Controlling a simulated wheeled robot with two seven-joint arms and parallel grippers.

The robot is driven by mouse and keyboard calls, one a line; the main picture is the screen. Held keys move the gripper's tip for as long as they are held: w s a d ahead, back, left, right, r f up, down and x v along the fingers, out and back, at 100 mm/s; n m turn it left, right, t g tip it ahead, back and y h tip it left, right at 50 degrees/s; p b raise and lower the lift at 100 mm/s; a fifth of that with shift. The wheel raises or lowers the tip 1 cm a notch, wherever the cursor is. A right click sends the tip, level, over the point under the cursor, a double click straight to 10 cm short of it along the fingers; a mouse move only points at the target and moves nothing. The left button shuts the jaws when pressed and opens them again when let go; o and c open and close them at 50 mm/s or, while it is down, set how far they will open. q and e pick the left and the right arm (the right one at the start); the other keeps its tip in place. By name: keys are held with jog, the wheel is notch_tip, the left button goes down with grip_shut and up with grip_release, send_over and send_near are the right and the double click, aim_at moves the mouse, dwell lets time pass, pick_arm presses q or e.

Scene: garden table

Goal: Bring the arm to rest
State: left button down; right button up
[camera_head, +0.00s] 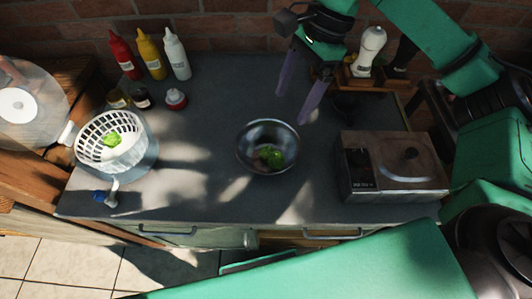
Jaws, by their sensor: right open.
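My right gripper (296,101) comes down from the top right, its two purple fingers spread apart and empty. It hangs above the dark counter (215,165), just behind a metal bowl (245,150). The bowl holds something green (272,156) that looks like leaves or vegetable. My left gripper is not in view. A green link of mine crosses the bottom of the picture.
A white salad spinner basket (82,147) with a green piece stands at the left. Red, yellow and white bottles (177,58) stand at the back. A metal box appliance (393,187) is at the right. A wooden rack (380,84) holds shakers behind it.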

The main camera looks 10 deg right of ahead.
jog(key=shift+v, duration=1.05)
